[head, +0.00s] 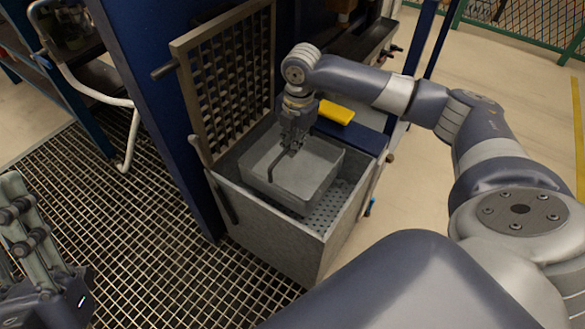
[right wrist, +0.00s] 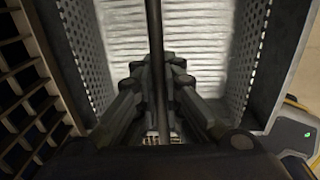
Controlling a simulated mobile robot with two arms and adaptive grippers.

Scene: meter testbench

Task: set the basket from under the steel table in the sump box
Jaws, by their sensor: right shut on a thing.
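The sump box (head: 272,228) is a grey open box in the middle of the head view. Its perforated floor shows at the right of the basket, and its lattice lid stands raised. The grey basket (head: 306,186) is inside the box walls; I cannot tell whether it rests on the floor. My right gripper (head: 293,148) is above the basket, shut on its dark handle, which also runs between the fingers in the right wrist view (right wrist: 154,50). My left gripper (head: 38,245) shows partly at the lower left, away from the box, and its opening is unclear.
The lattice lid (head: 226,80) rises at the box's back left, beside a blue post (head: 150,90). A yellow object (head: 336,112) lies on a blue ledge behind the box. Metal grating (head: 130,230) covers the floor at left. Bare floor (head: 500,75) is free at right.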

